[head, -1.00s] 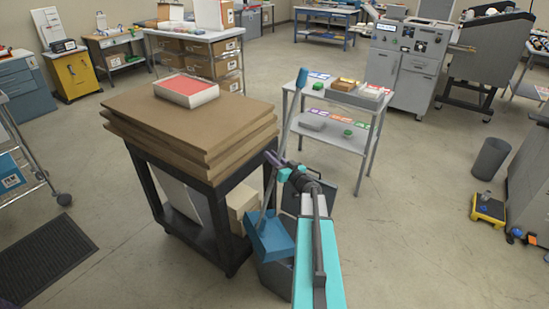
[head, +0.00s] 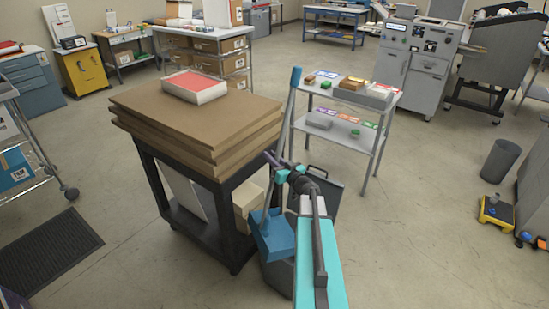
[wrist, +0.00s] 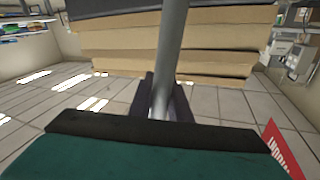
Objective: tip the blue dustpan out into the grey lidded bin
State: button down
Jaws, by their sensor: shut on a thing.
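The blue dustpan (head: 273,238) hangs at the low end of a long grey handle with a blue top end. My gripper (head: 274,160) is shut on that handle, partway up. In the wrist view the grey handle (wrist: 172,60) runs between the dark fingers of my gripper (wrist: 162,98). The pan is over or in front of the grey bin (head: 279,276), overlapping it in the head view; I cannot tell whether they touch. The pan's contents and the bin's inside are hidden.
A dark cart (head: 239,215) stacked with brown boards (head: 235,112) stands close on the left. A light two-shelf stand (head: 345,145) is behind the bin. A yellow floor scale (head: 496,214) and a grey waste basket (head: 500,160) are at right. Floor between is clear.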

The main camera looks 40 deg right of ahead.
jog(key=w+a+n+b, duration=0.1)
jog(key=a, duration=0.5)
jog(key=shift+w+a+f+n+b, duration=0.2)
jog(key=shift+w+f+n+b, duration=0.1)
jog(key=shift+w+f+b, duration=0.1)
dwell(0.7)
